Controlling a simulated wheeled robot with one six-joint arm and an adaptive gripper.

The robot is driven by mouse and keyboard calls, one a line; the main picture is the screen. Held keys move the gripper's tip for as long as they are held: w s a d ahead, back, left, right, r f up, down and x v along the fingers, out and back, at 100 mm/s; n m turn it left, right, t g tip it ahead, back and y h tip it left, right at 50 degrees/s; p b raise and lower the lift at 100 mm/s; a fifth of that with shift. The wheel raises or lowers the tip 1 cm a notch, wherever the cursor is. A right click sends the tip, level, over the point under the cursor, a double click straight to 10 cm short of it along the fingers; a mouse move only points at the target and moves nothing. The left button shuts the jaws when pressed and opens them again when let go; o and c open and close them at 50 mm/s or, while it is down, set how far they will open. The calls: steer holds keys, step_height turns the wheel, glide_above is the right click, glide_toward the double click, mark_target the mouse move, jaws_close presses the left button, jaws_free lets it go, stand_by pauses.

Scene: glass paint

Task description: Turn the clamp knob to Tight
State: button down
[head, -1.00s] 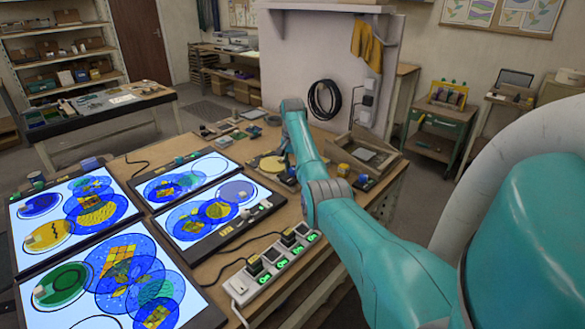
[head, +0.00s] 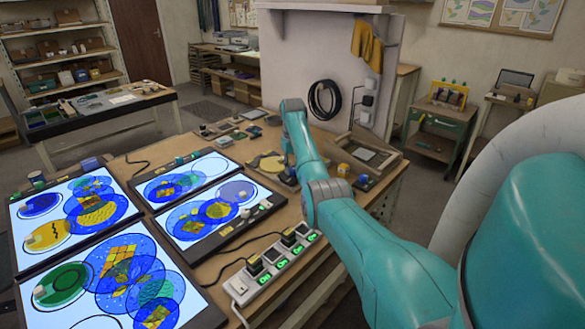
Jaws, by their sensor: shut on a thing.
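My arm (head: 303,145) reaches over the wooden workbench (head: 222,142), and its end points down beside a round yellow disc (head: 268,164). My gripper (head: 289,172) is small and dark at the arm's end, mostly hidden by the wrist. It is shut on the clamp knob, down near the bench top. The knob itself is hidden behind the gripper and wrist, so neither its pointer nor the Tight mark can be read.
Lit panels with coloured glass discs (head: 110,265) cover the bench's left side. A power strip (head: 270,268) with cords lies at the front edge. Small yellow (head: 343,170) and blue (head: 363,179) pieces and a wooden tray (head: 372,154) stand right of my gripper.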

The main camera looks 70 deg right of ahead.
mark_target(292, 168)
steer(key=shift+n, duration=0.4)
steer(key=c, duration=0.9)
jaws_free()
steer(key=shift+o, duration=0.2)
steer(key=shift+r, duration=3.75)
steer(key=shift+w, duration=0.1)
